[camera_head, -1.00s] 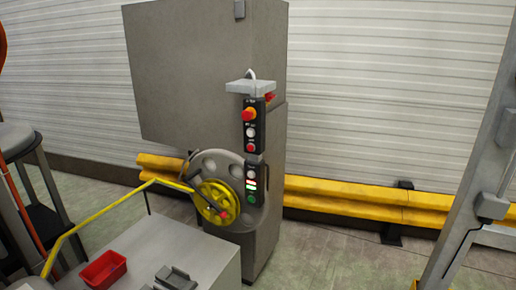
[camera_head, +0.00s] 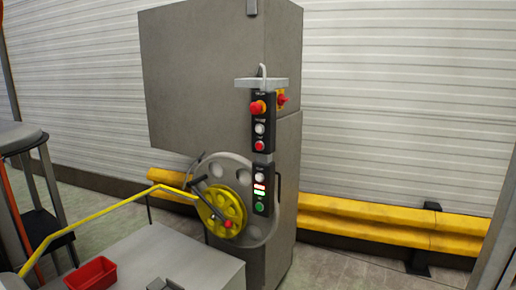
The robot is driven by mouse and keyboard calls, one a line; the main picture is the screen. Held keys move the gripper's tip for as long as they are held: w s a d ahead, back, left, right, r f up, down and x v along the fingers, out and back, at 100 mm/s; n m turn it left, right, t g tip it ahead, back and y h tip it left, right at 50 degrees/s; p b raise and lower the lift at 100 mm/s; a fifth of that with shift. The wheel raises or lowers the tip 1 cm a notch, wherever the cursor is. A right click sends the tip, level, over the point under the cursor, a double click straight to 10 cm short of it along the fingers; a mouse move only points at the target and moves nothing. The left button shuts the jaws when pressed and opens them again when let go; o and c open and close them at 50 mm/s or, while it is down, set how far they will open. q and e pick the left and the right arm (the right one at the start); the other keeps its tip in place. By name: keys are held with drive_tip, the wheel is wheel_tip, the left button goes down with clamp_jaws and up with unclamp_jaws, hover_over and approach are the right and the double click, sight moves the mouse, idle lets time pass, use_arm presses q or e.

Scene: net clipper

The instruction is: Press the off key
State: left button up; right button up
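A black control panel (camera_head: 263,128) hangs upright on the front edge of a tall grey machine cabinet (camera_head: 205,75). The lower box has a white button (camera_head: 260,177), small red and green lit strips and a green button (camera_head: 260,207). The labels are too small to read, so I cannot tell which one is the off key. Neither of my grippers shows in the head view.
A yellow handwheel (camera_head: 222,211) and yellow rail (camera_head: 110,208) stand left of the panel. A grey table (camera_head: 190,262) with a red bin (camera_head: 91,274) is in front. A yellow barrier (camera_head: 390,226) runs along the back; the floor at right is open.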

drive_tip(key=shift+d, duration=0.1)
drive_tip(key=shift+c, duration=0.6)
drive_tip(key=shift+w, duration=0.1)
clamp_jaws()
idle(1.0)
